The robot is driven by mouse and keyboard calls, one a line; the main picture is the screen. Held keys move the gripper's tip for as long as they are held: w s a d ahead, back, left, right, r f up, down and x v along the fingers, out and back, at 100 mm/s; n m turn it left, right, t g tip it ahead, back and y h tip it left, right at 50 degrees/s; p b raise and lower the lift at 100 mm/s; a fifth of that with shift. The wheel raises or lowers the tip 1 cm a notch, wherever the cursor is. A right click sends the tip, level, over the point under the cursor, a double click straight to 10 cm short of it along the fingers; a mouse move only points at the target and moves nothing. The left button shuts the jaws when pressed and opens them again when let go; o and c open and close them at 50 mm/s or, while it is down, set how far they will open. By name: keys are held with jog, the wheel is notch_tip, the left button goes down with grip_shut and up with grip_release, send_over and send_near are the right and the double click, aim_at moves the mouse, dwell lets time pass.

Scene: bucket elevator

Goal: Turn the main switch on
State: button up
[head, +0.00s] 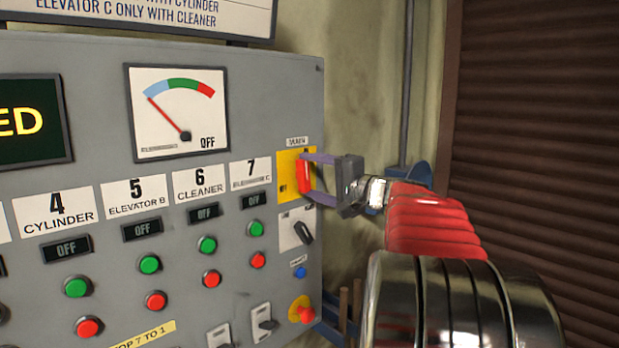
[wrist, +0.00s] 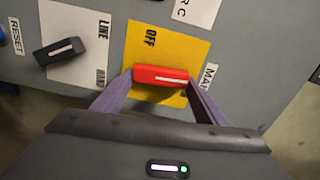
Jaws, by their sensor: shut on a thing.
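The main switch is a red rotary handle (head: 304,174) on a yellow plate (head: 284,168), at the upper right of the grey control panel. In the head view the handle stands roughly upright. My gripper (head: 318,177) comes from the right, its two purple fingers on either side of the handle. In the wrist view the red handle (wrist: 161,75) lies across the picture, with a finger at each end, and my gripper (wrist: 160,88) is shut on it. The word OFF shows on the yellow plate (wrist: 172,40); the fingers and handle hide part of the plate.
A black LINE selector (head: 302,233) sits just below the switch. A blue reset button (head: 300,272) and a red knob on yellow (head: 304,311) are lower. Green and red buttons fill the panel to the left. The gauge needle (head: 167,118) points left. A brown shutter (head: 545,120) stands at right.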

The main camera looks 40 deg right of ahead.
jog(key=shift+d+m, duration=0.15)
jog(key=shift+m, duration=0.55)
jog(key=shift+f, duration=0.1)
jog(key=o, duration=1.1)
jog(key=shift+c, duration=0.2)
jog(key=shift+s, duration=0.1)
jog(key=s, duration=1.3)
jog(key=shift+s+d, duration=0.15)
jog(key=shift+s, duration=0.15)
jog(key=shift+f, duration=0.15)
